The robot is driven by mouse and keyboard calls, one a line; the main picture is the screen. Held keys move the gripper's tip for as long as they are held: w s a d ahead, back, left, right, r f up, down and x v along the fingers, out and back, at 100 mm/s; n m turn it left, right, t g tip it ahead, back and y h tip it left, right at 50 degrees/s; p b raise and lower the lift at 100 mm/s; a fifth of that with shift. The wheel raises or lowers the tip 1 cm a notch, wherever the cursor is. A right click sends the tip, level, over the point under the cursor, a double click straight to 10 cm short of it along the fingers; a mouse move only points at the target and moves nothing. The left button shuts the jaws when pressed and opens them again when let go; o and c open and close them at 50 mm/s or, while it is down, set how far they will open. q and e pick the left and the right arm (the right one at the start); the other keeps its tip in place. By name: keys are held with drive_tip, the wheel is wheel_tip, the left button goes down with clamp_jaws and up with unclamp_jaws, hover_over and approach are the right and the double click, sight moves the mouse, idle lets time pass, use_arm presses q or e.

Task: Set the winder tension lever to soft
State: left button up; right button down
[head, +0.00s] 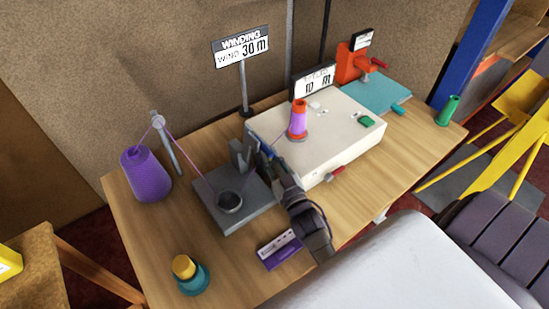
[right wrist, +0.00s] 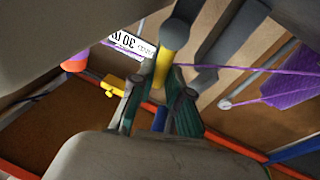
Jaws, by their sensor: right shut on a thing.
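The winder's grey tension unit (head: 226,211) stands on the table, with a dark round cup and grey uprights at its back. My right gripper (head: 264,158) reaches in from the lower right to the uprights, between the unit and the white winder box. In the right wrist view my right gripper (right wrist: 157,85) is shut on a yellow lever stem (right wrist: 162,66) with a grey rounded knob (right wrist: 176,34) above it. In the head view the gripper hides the lever. No soft marking is readable. My left gripper is not in view.
A purple yarn cone (head: 146,175) stands at the left, its thread running over a guide post to the unit. The white winder box (head: 335,145) carries a cone and a red lever (head: 336,173). A purple-and-white block (head: 279,249) and a yellow-topped teal spool (head: 190,276) lie in front.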

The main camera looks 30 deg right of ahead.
drive_tip(key=n, duration=0.2)
drive_tip(key=a+n+y+b, duration=0.1)
drive_tip(key=n, duration=0.1)
drive_tip(key=f+n+t+y+b, duration=0.1)
drive_tip(key=n, duration=0.1)
drive_tip(key=shift+s+a+n, duration=0.1)
drive_tip(key=shift+a+n, duration=0.2)
drive_tip(key=shift+a, duration=0.1)
drive_tip(key=shift+f, duration=0.1)
drive_tip(key=c, duration=1.1)
unclamp_jaws()
drive_tip(key=shift+c, duration=0.2)
drive_tip(key=v, duration=1.2)
